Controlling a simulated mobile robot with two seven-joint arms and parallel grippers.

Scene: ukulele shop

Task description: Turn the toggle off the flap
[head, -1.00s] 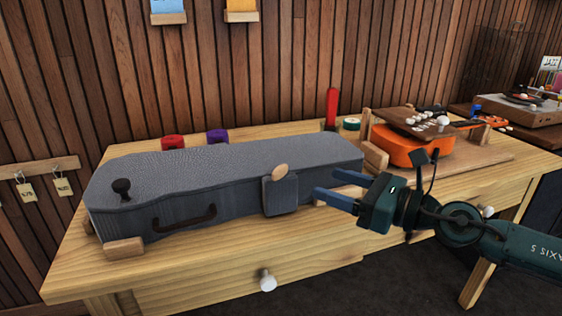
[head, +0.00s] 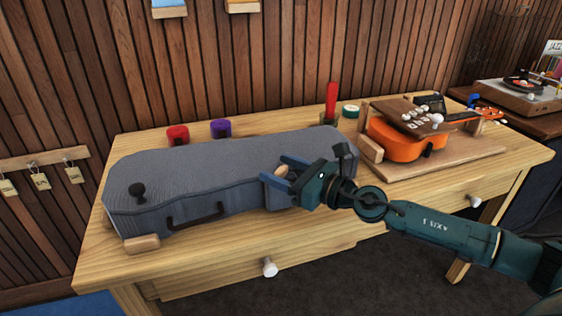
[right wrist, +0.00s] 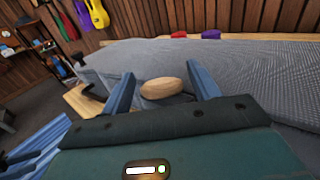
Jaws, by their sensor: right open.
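The grey ukulele case (head: 225,165) lies closed on the wooden workbench. Its toggle is a tan wooden oval (right wrist: 163,88), seen in the right wrist view between my two blue fingers; in the head view it (head: 281,171) shows just beside the fingers. The flap on the case front is mostly hidden behind my gripper in the head view. My right gripper (head: 278,171) is open, its fingers on either side of the toggle with gaps visible in the right wrist view (right wrist: 161,88). I cannot tell whether a finger touches it.
A black knob (head: 137,191) stands on the case's left end, and a dark handle (head: 197,216) is on its front. Red (head: 178,135) and purple (head: 221,128) rolls sit behind it. The bench front (head: 215,258) is clear.

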